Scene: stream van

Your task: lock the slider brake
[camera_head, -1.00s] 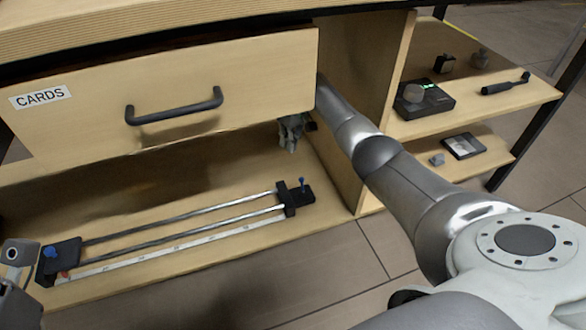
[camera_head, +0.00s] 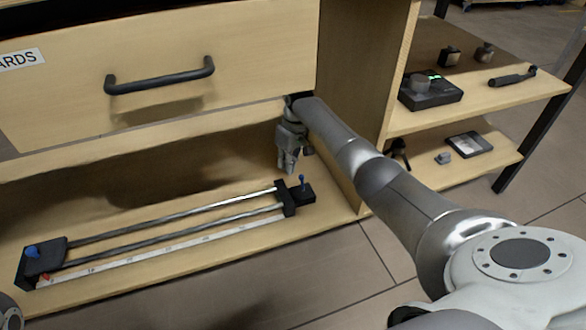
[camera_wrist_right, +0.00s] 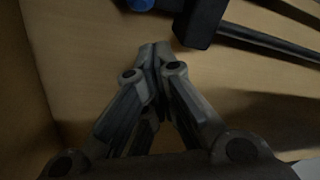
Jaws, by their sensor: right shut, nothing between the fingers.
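The slider (camera_head: 165,225) lies on the lower shelf, two metal rails beside a white scale. Its left block (camera_head: 42,258) carries a blue knob (camera_head: 33,251) and a red mark. Its right black block (camera_head: 290,196) has a small upright blue lever (camera_head: 302,183). My right gripper (camera_head: 287,168) is shut and empty, pointing down just behind and above the right block, apart from the lever. In the right wrist view, its closed fingertips (camera_wrist_right: 155,50) are beside the black block (camera_wrist_right: 203,22); something blue (camera_wrist_right: 140,4) is cut off at the top edge.
A closed drawer (camera_head: 60,105) with a black handle (camera_head: 160,80) hangs above the slider. An upright wooden panel (camera_head: 352,120) stands right of my gripper. Side shelves hold a black device (camera_head: 432,95) and small items. The shelf front is clear.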

